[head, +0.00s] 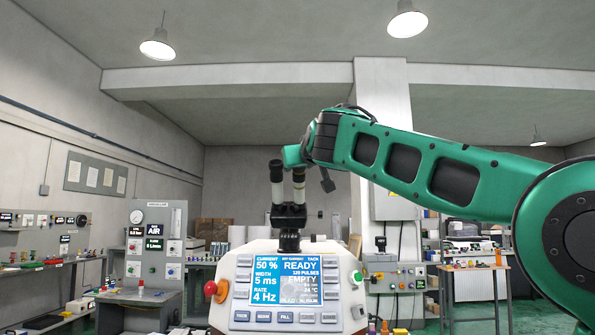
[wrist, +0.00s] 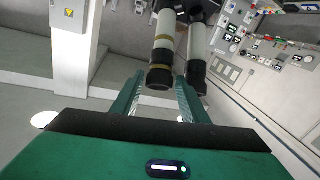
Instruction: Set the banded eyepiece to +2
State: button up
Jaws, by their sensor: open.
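The banded eyepiece (wrist: 162,55) is a white tube with gold-brown bands and a dark end. It is left of a plain white eyepiece (wrist: 198,45) in the wrist view. In the head view the banded eyepiece (head: 299,183) is the right tube on the black binocular head (head: 289,215), beside the plain one (head: 276,180). My gripper (wrist: 159,82) is open, its green fingers on either side of the banded eyepiece's dark end in the picture. Whether they touch it or reach around it, I cannot tell. In the head view my gripper (head: 293,156) is over the eyepiece tops. No scale markings are readable.
The white machine console (head: 290,285) below has a lit screen, side buttons and a red knob (head: 211,288). The plain eyepiece stands close beside my right finger in the wrist view. A grey column (head: 383,140) rises behind. Benches with equipment line both sides.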

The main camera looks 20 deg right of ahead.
jog(key=c, duration=0.8)
jog(key=shift+o, duration=0.2)
jog(key=shift+a+m, duration=0.1)
jog(key=shift+m, duration=0.2)
jog(key=shift+w+a+m+g+h, duration=0.1)
jog(key=shift+a+m+g+h, duration=0.1)
jog(key=shift+m+h, duration=0.95)
jog(key=shift+w+a+m+g+h, duration=0.1)
jog(key=shift+a+m+g+h, duration=0.1)
jog(key=shift+m+h, duration=0.95)
jog(key=shift+m+g+h, duration=0.8)
jog(key=shift+m+h, duration=0.5)
jog(key=shift+m, duration=0.6)
jog(key=shift+r+m+g+h, duration=0.1)
jog(key=shift+m+g+h, duration=0.25)
jog(key=shift+m, duration=0.25)
